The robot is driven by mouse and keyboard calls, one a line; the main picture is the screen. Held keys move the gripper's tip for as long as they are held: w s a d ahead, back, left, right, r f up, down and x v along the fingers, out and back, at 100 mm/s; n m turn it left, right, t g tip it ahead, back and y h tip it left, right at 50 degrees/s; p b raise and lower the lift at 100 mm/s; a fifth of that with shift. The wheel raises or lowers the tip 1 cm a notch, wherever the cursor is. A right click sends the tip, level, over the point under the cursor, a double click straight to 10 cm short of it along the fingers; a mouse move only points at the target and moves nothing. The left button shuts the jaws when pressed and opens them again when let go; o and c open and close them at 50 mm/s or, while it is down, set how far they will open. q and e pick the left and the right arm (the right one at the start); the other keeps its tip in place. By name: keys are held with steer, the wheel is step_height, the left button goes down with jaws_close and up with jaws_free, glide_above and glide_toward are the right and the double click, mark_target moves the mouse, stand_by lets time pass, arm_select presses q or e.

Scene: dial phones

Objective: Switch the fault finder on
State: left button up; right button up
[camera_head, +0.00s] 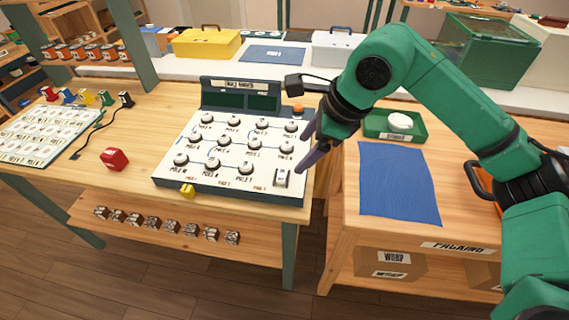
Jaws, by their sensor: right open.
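The fault finder (230,182) is a sloped white panel with rows of round dark-and-white knobs and a dark green display (240,98) at its back. It stands on the wooden bench. A small light rocker-like switch (282,178) sits at its front right corner. An orange button or lamp (298,108) is at its back right. My right gripper (304,158) is open, its dark fingers pointing down over the panel's right edge, just above and right of the switch. I cannot tell whether it touches the panel. My left gripper is out of view.
A red block (114,158) and a yellow block (187,190) lie near the panel. A card of labels (35,132) and coloured plugs with a cable are at left. A blue cloth (398,184) and green tray (410,128) are on the right bench. A gap separates the benches.

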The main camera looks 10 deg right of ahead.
glide_toward(282, 175)
steer(key=shift+a+f, duration=0.25)
steer(key=shift+f, duration=0.3)
steer(key=p+x, duration=0.1)
steer(key=x, duration=0.5)
steer(key=shift+w+f, duration=0.15)
steer(key=shift+w, duration=0.05)
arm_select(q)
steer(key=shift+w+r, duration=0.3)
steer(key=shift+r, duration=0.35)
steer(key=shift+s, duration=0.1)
